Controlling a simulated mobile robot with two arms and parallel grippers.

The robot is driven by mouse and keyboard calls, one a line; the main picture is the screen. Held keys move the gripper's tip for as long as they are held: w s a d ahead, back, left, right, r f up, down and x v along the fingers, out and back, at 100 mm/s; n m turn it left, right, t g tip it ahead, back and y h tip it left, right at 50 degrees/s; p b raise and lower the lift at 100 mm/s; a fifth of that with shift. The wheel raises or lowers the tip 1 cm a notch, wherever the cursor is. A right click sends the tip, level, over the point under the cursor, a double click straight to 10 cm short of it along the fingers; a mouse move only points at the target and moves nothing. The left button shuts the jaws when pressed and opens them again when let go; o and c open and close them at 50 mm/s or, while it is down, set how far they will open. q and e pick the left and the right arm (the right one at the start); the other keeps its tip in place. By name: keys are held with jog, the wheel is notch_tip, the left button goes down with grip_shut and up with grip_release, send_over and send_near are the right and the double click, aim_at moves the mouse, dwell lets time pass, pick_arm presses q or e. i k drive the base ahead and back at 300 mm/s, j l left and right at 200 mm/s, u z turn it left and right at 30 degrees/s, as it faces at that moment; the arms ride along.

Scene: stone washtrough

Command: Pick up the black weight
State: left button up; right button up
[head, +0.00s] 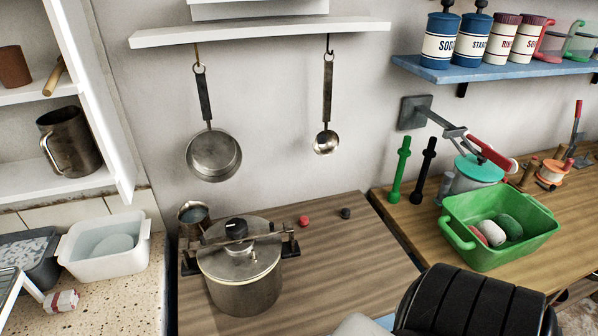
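A small black piece (345,213), which looks like the black weight, lies on the wooden counter right of the pressure cooker. A similar small red piece (304,220) lies a little to its left, apart from it. The metal pressure cooker (243,285) has its lid on, with a black knob (236,228) on top of the lid. Neither of my grippers can be made out. A large dark ridged part at the bottom right looks like my own arm, but no fingertips show.
A green tub (499,232) holding rounded items stands on the right counter, near green and black upright rods. A pan (213,155) and ladle (326,142) hang above. Counter around the small pieces is clear.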

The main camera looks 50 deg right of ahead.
aim_at(345, 213)
jog(key=z, duration=1.9)
